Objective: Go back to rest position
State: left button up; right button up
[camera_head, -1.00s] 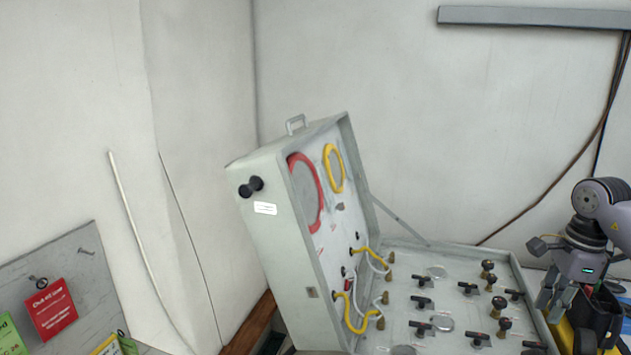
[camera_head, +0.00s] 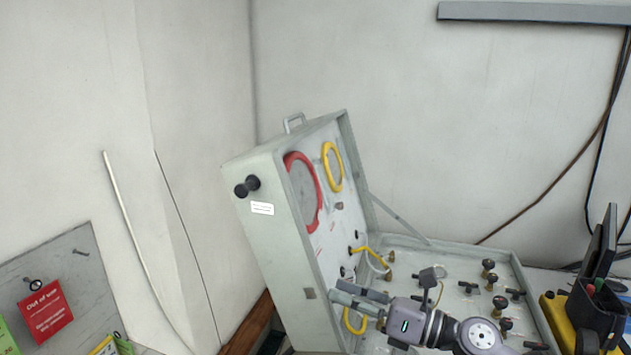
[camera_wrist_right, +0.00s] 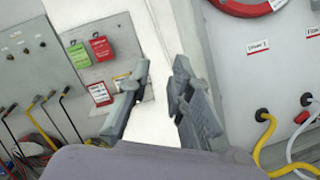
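The diver air panel is an open pale grey case (camera_head: 262,215), its lid raised on the left and its valve panel flat on the right. My right gripper (camera_head: 336,291) is in front of the case, pointing left, and hides some valves and part of the lower yellow hose (camera_head: 356,321). In the right wrist view the fingers of my right gripper (camera_wrist_right: 160,66) are apart with nothing between them. A pale upright surface shows behind the gap. I cannot tell whether the gripper touches the case. My left gripper is not in view.
A grey board with a red tag (camera_head: 45,312) and green tags is at the lower left. A black holder (camera_head: 596,318) with pens and a yellow object (camera_head: 556,312) stand right of the case. Several cables and tools hang in the right wrist view (camera_wrist_right: 40,110).

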jog(key=s+d+f+m+t+h, duration=0.35)
jog(key=d+f+m+h, duration=0.35)
jog(key=m, duration=0.9)
jog(key=s+d+f+m+t+h, duration=0.3)
jog(key=d+f+m+h, duration=0.55)
jog(key=m, duration=0.85)
jog(key=s+f+m+g+h, duration=0.1)
jog(key=s+f+m+g, duration=0.4)
jog(key=s, duration=0.7)
jog(key=s+f+m+g, duration=0.3)
jog(key=s+f+g, duration=0.45)
jog(key=s, duration=0.55)
notch_tip(320, 180, down, 34)
jog(key=s+b, duration=0.2)
jog(key=b, duration=0.5)
jog(key=s+d+f+b, duration=0.1)
jog(key=s+f+b, duration=0.1)
jog(key=s+f, duration=0.6)
jog(key=s+d+f+g+b, duration=0.1)
jog(key=s+f+b, duration=0.2)
jog(key=s+f, duration=0.5)
notch_tip(320, 180, down, 5)
jog(key=shift+d+r+g, duration=0.1)
jog(key=shift+d+g, duration=0.2)
